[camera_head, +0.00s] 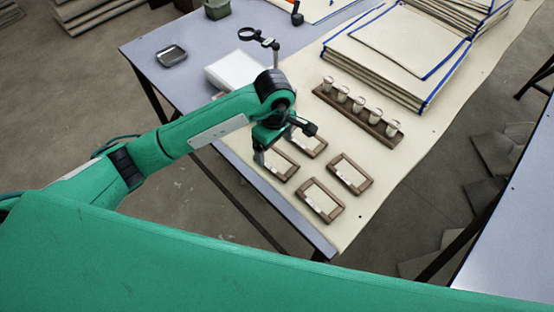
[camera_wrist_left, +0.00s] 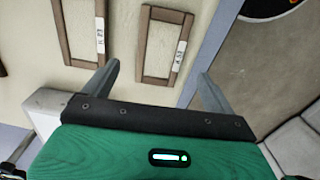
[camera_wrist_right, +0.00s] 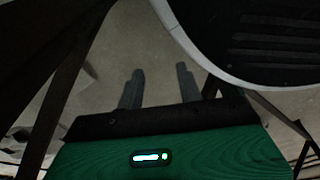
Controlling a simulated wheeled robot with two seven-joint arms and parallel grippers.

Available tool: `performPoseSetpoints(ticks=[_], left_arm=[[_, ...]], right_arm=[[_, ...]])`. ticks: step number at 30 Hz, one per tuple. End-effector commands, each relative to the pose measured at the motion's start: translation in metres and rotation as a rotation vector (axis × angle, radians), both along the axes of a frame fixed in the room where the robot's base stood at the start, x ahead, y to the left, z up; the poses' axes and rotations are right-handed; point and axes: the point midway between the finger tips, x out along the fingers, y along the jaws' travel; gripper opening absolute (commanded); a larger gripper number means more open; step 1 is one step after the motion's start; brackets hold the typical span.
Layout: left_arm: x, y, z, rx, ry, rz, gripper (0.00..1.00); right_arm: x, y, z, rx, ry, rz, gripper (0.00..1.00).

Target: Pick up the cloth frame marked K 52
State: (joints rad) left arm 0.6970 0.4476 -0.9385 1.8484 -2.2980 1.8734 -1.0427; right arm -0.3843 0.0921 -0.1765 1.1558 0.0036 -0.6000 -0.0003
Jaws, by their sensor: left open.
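Several small brown wooden frames with pale cloth inside lie flat on the table. In the left wrist view, one frame (camera_wrist_left: 144,45) lies ahead of my open left gripper (camera_wrist_left: 160,70), its near end between the fingertips. Its white tag (camera_wrist_left: 179,55) starts with K; the number is too small to read surely, but may be 52. A second tagged frame (camera_wrist_left: 65,35) lies to its left. In the head view, my left gripper (camera_head: 272,152) is low over the leftmost frame (camera_head: 283,166) and partly hides it. My right gripper (camera_wrist_right: 160,70) shows only in its wrist view, fingers apart and empty.
Other frames (camera_head: 338,211) lie close by. A wooden rack (camera_head: 360,122) of small jars stands behind them. Stacked blue-edged cloths (camera_head: 395,55) lie farther back. A white block (camera_head: 232,75), a magnifier stand (camera_head: 250,34) and a metal tray (camera_head: 172,55) are also on the table.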

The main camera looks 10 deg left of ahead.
Motion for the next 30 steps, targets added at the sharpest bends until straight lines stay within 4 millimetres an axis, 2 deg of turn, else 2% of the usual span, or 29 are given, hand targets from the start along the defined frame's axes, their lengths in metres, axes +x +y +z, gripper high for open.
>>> performPoseSetpoints(ticks=[5,10,15,24,30], left_arm=[[-0.001,-0.001,-0.010,-0.001,0.003,0.002,0.89],[-0.003,-0.005,-0.031,-0.002,0.005,0.002,0.89],[-0.002,-0.005,-0.051,-0.001,0.003,0.000,0.89],[-0.002,-0.005,-0.055,-0.001,0.000,0.000,0.89],[-0.002,-0.005,-0.055,-0.001,0.000,0.000,0.50]], right_arm=[[-0.002,-0.001,-0.001,-0.001,-0.003,0.001,0.36],[-0.017,-0.006,-0.012,-0.005,0.004,0.003,0.36],[-0.023,-0.009,-0.017,-0.006,0.003,0.005,0.36],[-0.024,-0.009,-0.018,-0.006,0.002,0.005,0.36],[-0.024,-0.009,-0.018,-0.007,0.002,0.006,0.36]])
